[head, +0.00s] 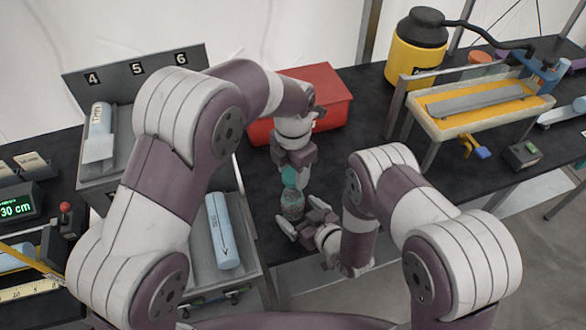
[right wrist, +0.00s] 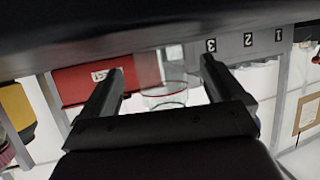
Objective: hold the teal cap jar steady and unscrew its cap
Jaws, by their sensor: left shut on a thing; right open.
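The teal cap jar (head: 291,208) is upright near the front edge of the dark table, with a clear glass body and a teal cap (head: 289,176). My left gripper (head: 291,172) points down from above and is shut on the jar at its cap. My right gripper (head: 299,222) is open, low beside the glass body, its fingers pointing toward it. In the right wrist view the glass body (right wrist: 163,96) shows between the two open fingers of the right gripper (right wrist: 160,68), with gaps on both sides. Whether the jar's base touches the table cannot be told.
A red box (head: 322,92) stands just behind the jar. A grey rack (head: 137,65) with numbered slots and pale blue cylinders is at left. A yellow container (head: 416,62) and a yellow-framed tray stand (head: 478,100) are at right. Dark table is clear right of the red box.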

